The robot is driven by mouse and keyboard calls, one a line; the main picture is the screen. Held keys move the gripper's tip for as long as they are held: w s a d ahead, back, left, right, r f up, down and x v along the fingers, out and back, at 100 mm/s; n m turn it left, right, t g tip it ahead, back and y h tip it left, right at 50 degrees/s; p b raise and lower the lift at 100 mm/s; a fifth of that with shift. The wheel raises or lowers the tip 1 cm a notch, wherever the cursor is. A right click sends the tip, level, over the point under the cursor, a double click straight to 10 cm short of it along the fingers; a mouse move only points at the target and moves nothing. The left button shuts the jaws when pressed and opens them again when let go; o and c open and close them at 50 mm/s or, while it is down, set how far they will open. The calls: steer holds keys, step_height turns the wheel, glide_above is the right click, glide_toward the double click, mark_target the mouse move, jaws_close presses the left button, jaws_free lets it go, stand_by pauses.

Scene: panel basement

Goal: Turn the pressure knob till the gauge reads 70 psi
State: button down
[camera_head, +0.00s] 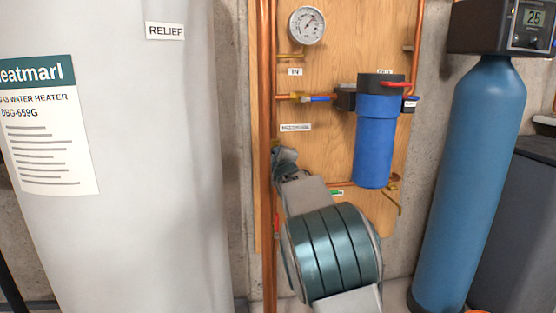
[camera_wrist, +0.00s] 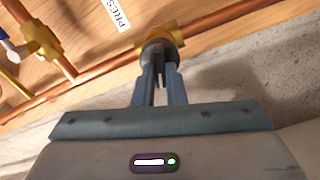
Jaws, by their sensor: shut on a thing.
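The pressure gauge (camera_head: 307,25) is a round white dial at the top of the wooden panel in the head view. Its figures are too small to read. My gripper (camera_head: 284,158) is low on the panel's left side, by the copper pipe. In the wrist view my gripper (camera_wrist: 155,78) is shut on the dark round pressure knob (camera_wrist: 158,52), which sits on a brass valve body (camera_wrist: 165,38). A label starting "PRES" (camera_wrist: 118,14) is beside it. In the head view my gripper and arm hide the knob.
A blue filter housing (camera_head: 375,140) with a red lever hangs right of my arm. Copper pipes (camera_head: 268,200) run up the panel's left edge. A large grey water heater (camera_head: 150,150) stands left, a blue tank (camera_head: 465,180) right. A brass valve (camera_wrist: 42,40) is left in the wrist view.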

stand_by(0.4)
steer(key=c, duration=1.5)
jaws_free()
steer(key=shift+s, duration=0.15)
steer(key=shift+s+d+p, duration=0.45)
steer(key=shift+s, duration=1.75)
steer(key=shift+s+d+p, duration=0.45)
steer(key=shift+s+p, duration=0.05)
steer(key=shift+s, duration=1.75)
steer(key=shift+s+d+p, duration=0.45)
steer(key=shift+s, duration=1.75)
